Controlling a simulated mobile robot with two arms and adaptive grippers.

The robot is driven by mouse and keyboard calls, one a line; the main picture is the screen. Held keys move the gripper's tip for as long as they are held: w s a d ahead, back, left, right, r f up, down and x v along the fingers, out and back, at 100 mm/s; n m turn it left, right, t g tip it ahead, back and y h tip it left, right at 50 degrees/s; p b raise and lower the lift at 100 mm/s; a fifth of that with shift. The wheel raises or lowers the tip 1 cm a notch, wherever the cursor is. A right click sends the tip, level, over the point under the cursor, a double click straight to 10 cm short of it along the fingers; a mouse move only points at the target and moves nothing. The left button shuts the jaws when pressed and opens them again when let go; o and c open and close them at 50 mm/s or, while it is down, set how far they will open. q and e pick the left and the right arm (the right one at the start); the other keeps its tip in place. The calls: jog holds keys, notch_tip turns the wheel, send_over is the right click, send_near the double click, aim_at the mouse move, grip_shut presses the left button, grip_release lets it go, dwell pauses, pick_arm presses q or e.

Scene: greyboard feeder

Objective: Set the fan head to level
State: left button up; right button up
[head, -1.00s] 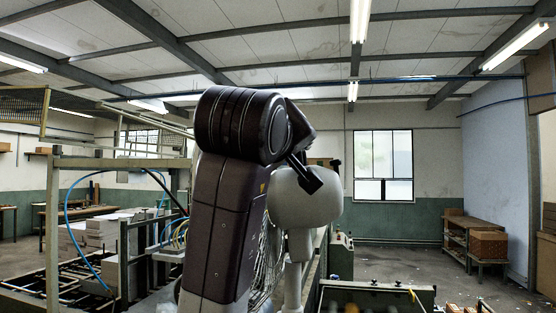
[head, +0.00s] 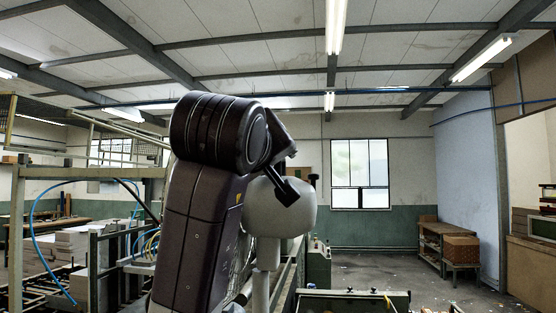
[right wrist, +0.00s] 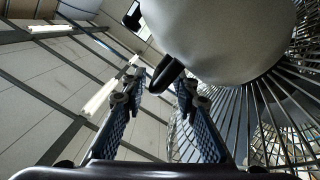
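The fan's pale grey rounded motor housing (head: 282,208) stands on a light upright stem (head: 262,285) in the middle of the head view, partly hidden by my dark arm. Part of the wire cage (head: 246,262) shows behind the arm; its exact tilt is hard to tell. In the right wrist view the housing (right wrist: 225,35) fills the top, with a black knob (right wrist: 166,73) sticking out of it and the wire cage (right wrist: 255,115) at right. My right gripper (right wrist: 158,92) is open, its two fingers apart on either side below the knob, with nothing between them. My left gripper is not in view.
A metal frame (head: 90,172) with blue hoses and stacked grey boards (head: 72,247) stands at left. A low dark machine part (head: 352,300) lies right of the stem. A bench with brown boxes (head: 460,248) stands at far right. The floor between is open.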

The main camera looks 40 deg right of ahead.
jog(key=v, duration=1.1)
jog(key=shift+s+a, duration=0.2)
jog(key=shift+f, duration=0.1)
